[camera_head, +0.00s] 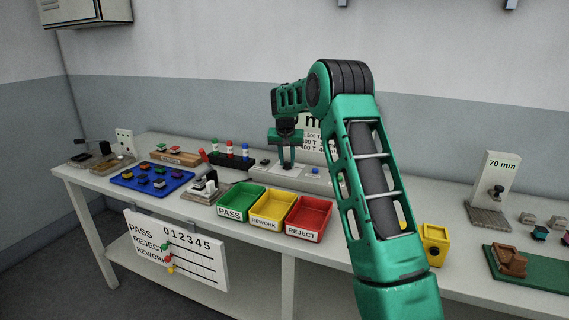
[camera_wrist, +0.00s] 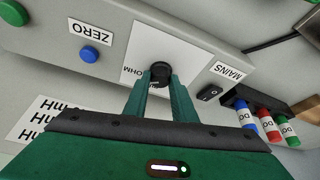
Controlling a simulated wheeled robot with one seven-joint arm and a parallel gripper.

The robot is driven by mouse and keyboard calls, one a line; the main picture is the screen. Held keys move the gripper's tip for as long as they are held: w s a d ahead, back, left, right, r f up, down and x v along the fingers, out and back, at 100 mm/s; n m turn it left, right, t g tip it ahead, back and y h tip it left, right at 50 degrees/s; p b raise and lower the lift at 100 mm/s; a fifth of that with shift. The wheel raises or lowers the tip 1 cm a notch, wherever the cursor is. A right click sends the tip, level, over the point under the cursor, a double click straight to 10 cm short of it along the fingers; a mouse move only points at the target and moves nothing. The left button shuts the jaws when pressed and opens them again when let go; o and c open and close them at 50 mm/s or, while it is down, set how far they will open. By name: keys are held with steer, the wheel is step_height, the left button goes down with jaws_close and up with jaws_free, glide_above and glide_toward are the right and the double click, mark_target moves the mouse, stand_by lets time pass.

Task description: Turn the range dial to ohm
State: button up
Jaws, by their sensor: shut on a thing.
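The range dial (camera_wrist: 160,72) is a small black knob on a white plate (camera_wrist: 133,74) on the sloping face of a grey instrument. The letters OHM show on that plate beside the dial; other marks are hidden. My gripper (camera_wrist: 160,84) is shut on the dial, its two green fingers touching it from either side. I cannot tell where the dial's pointer is aimed.
A blue ZERO button (camera_wrist: 89,54) and a black MAINS switch (camera_wrist: 210,93) flank the dial. Blue, red and green probes stand in a black rack (camera_head: 232,159). PASS (camera_head: 230,213), REWORK (camera_head: 264,222) and REJECT (camera_head: 305,237) trays stand in front. A yellow box (camera_head: 434,240) is to the right.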

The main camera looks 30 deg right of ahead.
stand_by(0.4)
steer(key=o, duration=1)
steer(key=shift+r, duration=0.1)
steer(key=v, duration=1)
steer(key=shift+s+a+r, duration=0.1)
steer(key=shift+a+r, duration=0.05)
steer(key=shift+r, duration=0.05)
